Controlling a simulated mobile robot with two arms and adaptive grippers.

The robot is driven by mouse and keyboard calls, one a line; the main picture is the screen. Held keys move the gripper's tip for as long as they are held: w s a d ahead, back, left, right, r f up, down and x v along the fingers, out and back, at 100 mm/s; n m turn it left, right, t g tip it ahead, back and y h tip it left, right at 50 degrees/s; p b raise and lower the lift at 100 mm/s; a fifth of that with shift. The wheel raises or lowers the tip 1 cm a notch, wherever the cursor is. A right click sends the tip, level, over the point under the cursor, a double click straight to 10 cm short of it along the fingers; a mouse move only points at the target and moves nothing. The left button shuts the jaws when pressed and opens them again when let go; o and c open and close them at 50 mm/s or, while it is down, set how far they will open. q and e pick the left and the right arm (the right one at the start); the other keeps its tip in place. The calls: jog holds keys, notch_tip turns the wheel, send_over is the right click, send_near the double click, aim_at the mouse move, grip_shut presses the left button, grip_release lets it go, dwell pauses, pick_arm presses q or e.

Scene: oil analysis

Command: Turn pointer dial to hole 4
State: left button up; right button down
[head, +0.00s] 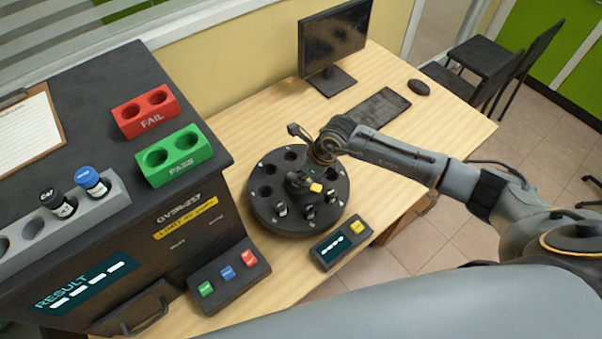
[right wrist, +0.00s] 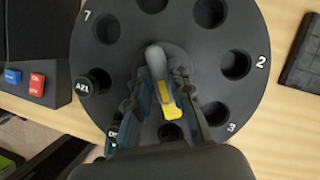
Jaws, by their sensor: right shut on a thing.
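The round black dial block (head: 262,205) stands on the wooden table, with a ring of holes around its top. It fills the right wrist view (right wrist: 130,60), where numbers 7, 2 and 3 show. The yellow-marked pointer (head: 316,187) is at its centre; in the right wrist view its yellow mark (right wrist: 168,102) points down toward a hole whose number is hidden. My right gripper (head: 304,182) is over the centre, its fingers (right wrist: 170,95) shut on the pointer's grip. Dark-capped vials, one marked AZ1 (right wrist: 94,83), sit in some holes. My left gripper is not in view.
A small display box with a yellow button (head: 340,243) stands close in front of the dial. A three-button panel (head: 229,279) and the black analyser (head: 120,180) are to the left. A monitor (head: 334,42), keyboard (head: 375,107) and mouse (head: 419,87) are behind.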

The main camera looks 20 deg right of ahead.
jog(key=shift+m+h, duration=0.3)
jog(key=shift+m, duration=0.3)
jog(key=c, duration=1.2)
grip_release()
jog(key=v, duration=1.2)
jog(key=shift+s, duration=0.15)
